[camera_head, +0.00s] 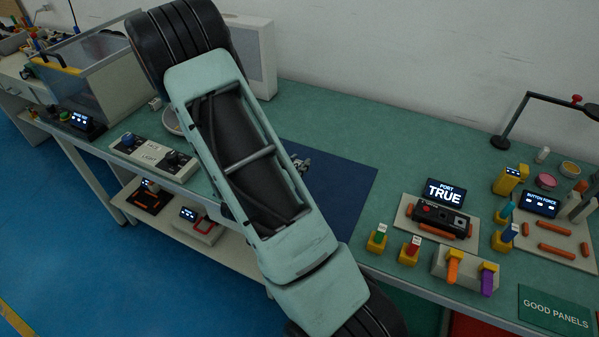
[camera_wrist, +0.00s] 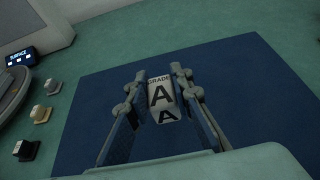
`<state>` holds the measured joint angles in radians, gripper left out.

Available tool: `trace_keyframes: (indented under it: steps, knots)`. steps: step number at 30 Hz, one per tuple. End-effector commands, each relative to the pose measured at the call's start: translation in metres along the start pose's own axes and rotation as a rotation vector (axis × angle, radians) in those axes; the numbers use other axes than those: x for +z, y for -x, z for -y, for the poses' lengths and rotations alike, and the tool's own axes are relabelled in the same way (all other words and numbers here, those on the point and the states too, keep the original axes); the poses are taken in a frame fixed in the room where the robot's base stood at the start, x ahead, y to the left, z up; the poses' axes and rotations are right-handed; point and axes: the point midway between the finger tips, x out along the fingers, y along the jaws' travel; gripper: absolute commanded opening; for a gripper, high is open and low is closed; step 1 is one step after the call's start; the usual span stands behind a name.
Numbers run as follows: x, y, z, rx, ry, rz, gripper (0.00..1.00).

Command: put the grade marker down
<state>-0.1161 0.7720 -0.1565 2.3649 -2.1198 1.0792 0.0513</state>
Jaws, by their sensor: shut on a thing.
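The grade marker (camera_wrist: 161,97) is a small white block printed "GRADE" and "A". In the wrist view it sits between the two fingers of my gripper (camera_wrist: 160,92), which is shut on it. The dark blue mat (camera_wrist: 240,75) lies behind and around it; I cannot tell whether the marker touches the mat. In the head view my arm hides most of this spot, and only a bit of my gripper (camera_head: 301,163) shows over the blue mat (camera_head: 345,185).
A "SURFACE" display (camera_wrist: 20,57), a round dish (camera_wrist: 10,95) and several small blocks stand left of the mat. In the head view, a port tester (camera_head: 440,217) and colored markers stand to its right. A "GOOD PANELS" plate (camera_head: 555,312) lies at the front right. Much of the mat is bare.

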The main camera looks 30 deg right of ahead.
Motion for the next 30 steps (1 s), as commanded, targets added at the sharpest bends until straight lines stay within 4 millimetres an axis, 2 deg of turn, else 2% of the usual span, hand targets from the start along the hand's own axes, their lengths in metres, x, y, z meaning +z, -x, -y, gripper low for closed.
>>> trace_keyframes:
  steps: [4, 12, 25, 26, 30]
  knots:
    - [-0.007, -0.011, 0.004, -0.001, 0.001, -0.001, 0.00]
    - [-0.031, -0.019, 0.003, 0.000, 0.001, 0.000, 0.00]
    - [-0.037, -0.022, 0.002, 0.001, 0.000, 0.000, 0.00]
    - [-0.036, -0.021, 0.002, 0.001, 0.000, 0.000, 0.23]
    - [-0.036, -0.021, 0.002, 0.001, 0.000, 0.000, 0.38]
